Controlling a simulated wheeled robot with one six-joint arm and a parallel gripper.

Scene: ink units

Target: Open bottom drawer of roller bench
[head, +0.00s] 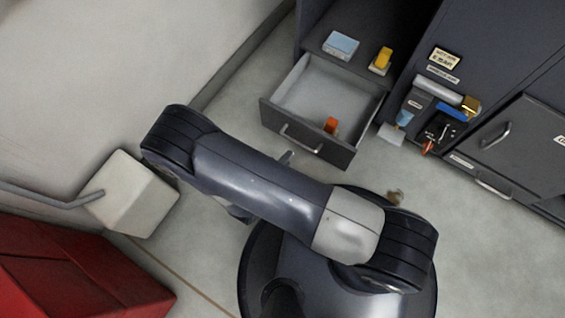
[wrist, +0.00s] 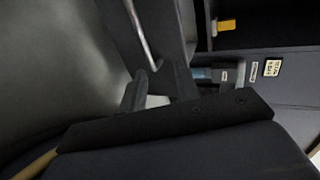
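The bottom drawer (head: 312,154) of the dark roller bench (head: 400,22) is pulled out, with its light grey inside showing in the head view. Its front carries a bar handle (head: 300,139), and an orange item lies inside. In the wrist view the handle (wrist: 140,35) runs down toward my fingertips. My gripper (wrist: 155,88) has its two fingers apart, with a pale gap between them, close to the handle's lower end. I cannot tell whether they touch it. In the head view my arm hides most of the gripper; a small grey tip shows just below the drawer front.
A blue box (head: 341,45) and a yellow item (head: 382,60) sit on the shelf above the drawer. Dark cabinets (head: 500,60) with labels stand at the right. A pale block (head: 130,193) and a red box (head: 75,275) are at the left.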

